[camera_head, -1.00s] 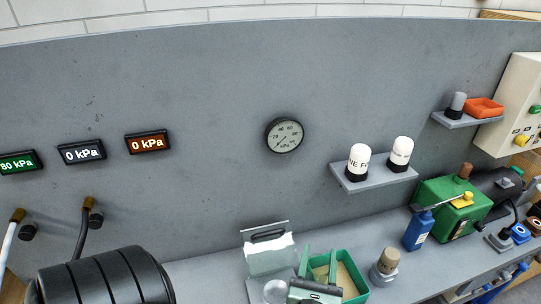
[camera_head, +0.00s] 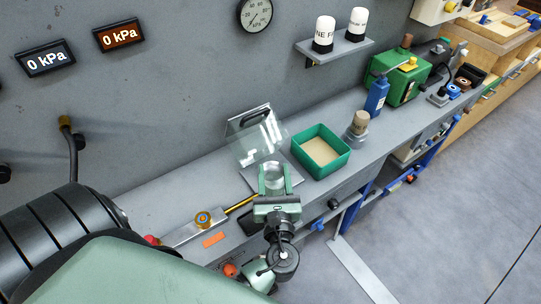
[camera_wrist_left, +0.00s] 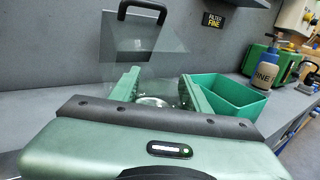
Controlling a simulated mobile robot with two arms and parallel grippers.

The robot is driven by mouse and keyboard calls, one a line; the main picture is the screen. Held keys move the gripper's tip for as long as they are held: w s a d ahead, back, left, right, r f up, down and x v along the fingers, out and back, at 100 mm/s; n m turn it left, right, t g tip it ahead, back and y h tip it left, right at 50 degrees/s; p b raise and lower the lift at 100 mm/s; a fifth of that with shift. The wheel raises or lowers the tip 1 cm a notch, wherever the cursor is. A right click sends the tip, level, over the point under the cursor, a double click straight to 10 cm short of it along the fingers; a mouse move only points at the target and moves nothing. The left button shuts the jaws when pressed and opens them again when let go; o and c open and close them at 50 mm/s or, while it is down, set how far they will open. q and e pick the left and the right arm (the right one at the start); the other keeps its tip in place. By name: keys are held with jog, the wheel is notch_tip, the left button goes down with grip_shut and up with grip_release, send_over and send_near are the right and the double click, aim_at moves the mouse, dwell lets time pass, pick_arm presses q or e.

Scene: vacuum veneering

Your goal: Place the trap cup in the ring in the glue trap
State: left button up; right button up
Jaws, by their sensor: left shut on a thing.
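My left gripper (camera_head: 275,181) is shut on the trap cup (camera_head: 272,176), a clear round cup between its two green fingers. In the left wrist view the cup's pale rim (camera_wrist_left: 152,101) shows low between the fingers, its lower part hidden by the gripper body. The glue trap's clear lid (camera_head: 262,143) with a black handle stands tilted up just behind the gripper; it also shows in the left wrist view (camera_wrist_left: 135,50). The trap's grey base (camera_head: 298,183) shows partly beside the fingers. I cannot make out the ring. My right gripper is not in view.
A green open box (camera_head: 343,163) stands close right of the gripper. A stoppered jar (camera_head: 357,130), a blue bottle (camera_head: 377,97) and a green pump (camera_head: 402,82) stand farther right.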

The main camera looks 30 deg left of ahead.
pick_arm(q)
jog(key=b+x, duration=0.1)
jog(key=x, duration=0.8)
jog(key=shift+w+a, duration=0.15)
jog(key=shift+w, duration=0.05)
notch_tip(320, 180, down, 4)
jog(key=b, duration=0.4)
jog(key=shift+s+r, duration=0.1)
jog(key=shift+r, duration=0.1)
jog(key=shift+f, duration=0.1)
jog(key=o, duration=1.3)
jog(key=shift+o, duration=0.2)
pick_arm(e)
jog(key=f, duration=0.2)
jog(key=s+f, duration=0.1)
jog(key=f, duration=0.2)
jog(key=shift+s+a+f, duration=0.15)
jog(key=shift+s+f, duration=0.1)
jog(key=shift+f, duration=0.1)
